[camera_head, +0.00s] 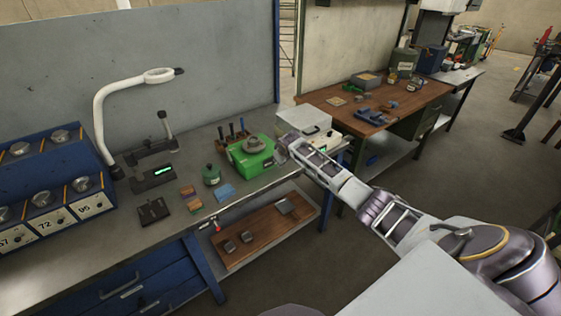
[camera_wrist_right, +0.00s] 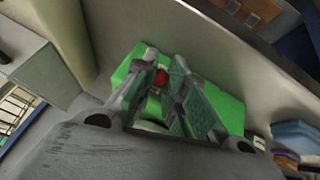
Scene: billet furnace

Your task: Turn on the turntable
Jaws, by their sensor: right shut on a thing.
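The turntable is a green box (camera_head: 248,158) with a round grey plate (camera_head: 254,144) on top, standing on the grey workbench. It also shows in the right wrist view (camera_wrist_right: 225,105). A small red knob (camera_wrist_right: 161,77) on the green box sits between the fingers of my right gripper (camera_wrist_right: 165,64). In the head view my right gripper (camera_head: 281,153) reaches the right side of the turntable; its fingertips are hard to make out there. The fingers are close together, shut on the red knob. My left gripper is not in view.
A white box (camera_head: 304,120) stands just behind my right gripper. A tool holder (camera_head: 232,133), a green bottle (camera_head: 211,175) and blue blocks (camera_head: 225,192) stand close to the turntable. A white lamp (camera_head: 103,105) and a blue cabinet (camera_head: 50,185) are at the left.

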